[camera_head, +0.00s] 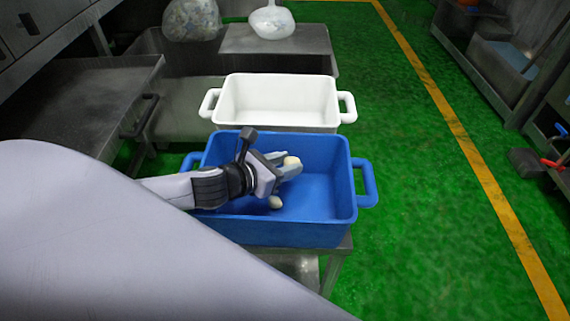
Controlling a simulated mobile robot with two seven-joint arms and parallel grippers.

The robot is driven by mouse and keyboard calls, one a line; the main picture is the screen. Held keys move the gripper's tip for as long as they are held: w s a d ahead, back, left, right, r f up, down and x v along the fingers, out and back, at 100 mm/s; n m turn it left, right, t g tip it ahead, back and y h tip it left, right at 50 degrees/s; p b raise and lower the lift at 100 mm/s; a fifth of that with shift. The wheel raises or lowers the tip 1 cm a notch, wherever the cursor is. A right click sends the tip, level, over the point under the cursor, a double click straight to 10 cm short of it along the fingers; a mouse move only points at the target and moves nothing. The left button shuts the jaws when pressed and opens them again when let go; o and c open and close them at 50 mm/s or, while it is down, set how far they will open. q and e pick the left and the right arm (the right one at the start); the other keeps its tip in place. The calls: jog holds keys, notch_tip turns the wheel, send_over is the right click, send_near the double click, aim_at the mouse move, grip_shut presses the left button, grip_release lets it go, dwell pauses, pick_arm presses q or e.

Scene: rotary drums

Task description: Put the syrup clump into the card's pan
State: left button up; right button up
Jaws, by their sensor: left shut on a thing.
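My left gripper (287,166) reaches into the blue pan (285,234) from the left. It is shut on a small pale beige clump (292,161), which shows at its fingertips over the pan. A second pale clump (275,202) is lower down in the blue pan, beside the gripper; whether it touches the floor of the pan is hard to tell. A white pan (278,99) stands just behind the blue one and looks empty. No card can be made out. My right gripper is not in view.
The pans have side handles and stand on metal stands. A clear bag (192,19) and a white bag (271,20) are at the back. A metal table (80,95) is on the left. Open green floor (420,220) lies to the right, with shelving (500,75) beyond.

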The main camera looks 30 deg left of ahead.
pick_arm(q)
jog(key=shift+f, duration=0.5)
jog(key=o, duration=1)
jog(key=shift+s+f, duration=0.1)
jog(key=shift+f, duration=0.05)
jog(key=shift+r, duration=0.55)
jog(key=shift+v, duration=3.7)
jog(key=shift+r, duration=0.15)
